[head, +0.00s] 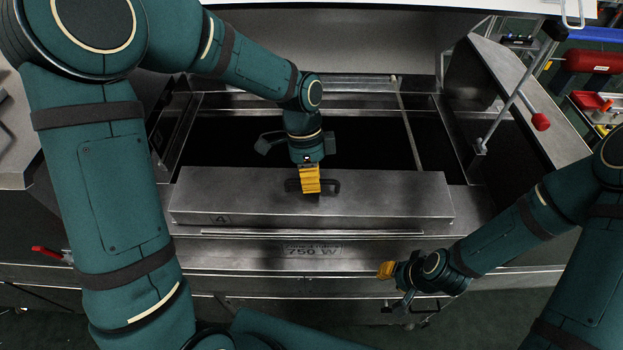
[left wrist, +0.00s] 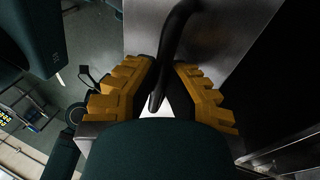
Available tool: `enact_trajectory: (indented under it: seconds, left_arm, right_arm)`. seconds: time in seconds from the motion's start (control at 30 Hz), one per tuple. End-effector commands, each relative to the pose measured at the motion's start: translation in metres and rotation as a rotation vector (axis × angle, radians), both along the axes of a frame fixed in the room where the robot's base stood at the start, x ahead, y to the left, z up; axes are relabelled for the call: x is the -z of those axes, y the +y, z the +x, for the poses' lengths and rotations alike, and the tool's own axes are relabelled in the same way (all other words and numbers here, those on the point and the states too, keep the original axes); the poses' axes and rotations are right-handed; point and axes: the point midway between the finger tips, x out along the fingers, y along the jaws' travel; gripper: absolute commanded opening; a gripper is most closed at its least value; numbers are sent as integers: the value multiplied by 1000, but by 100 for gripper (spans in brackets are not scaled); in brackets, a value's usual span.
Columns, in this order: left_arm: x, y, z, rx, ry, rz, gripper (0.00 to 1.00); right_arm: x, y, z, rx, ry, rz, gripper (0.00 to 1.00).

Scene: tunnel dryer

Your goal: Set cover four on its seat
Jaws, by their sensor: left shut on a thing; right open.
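Cover four (head: 250,200) is a grey metal box-like lid marked "4" on its front face, with a dark handle (head: 333,185) on top. It lies across the front part of the dark rectangular opening (head: 350,145). My left gripper (head: 310,188) is over the middle of the lid with its yellow fingers at the handle. In the left wrist view the dark handle (left wrist: 172,60) runs between the yellow fingers (left wrist: 165,95), so the gripper is shut on it. Whether the lid touches the frame below is hidden. My right gripper (head: 384,270) is open and empty, in front of the machine at the right.
The machine's front ledge (head: 400,252) carries a "750 W" label. A red cylinder (head: 590,62) is at the far right.

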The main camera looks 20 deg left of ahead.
Motion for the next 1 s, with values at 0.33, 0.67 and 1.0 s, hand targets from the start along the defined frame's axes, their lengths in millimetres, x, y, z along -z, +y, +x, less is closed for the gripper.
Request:
enact_trajectory:
  seconds: [0.33,0.67,1.0]
  left_arm:
    - [-1,0,0,-1,0,-1,34]
    - [-25,5,7,-2,-5,0,34]
    - [-68,14,18,-3,-2,-1,34]
  right_arm:
    - [0,0,0,0,0,0,34]
    - [-4,0,0,0,-1,0,34]
    - [-11,0,0,1,-2,2,34]
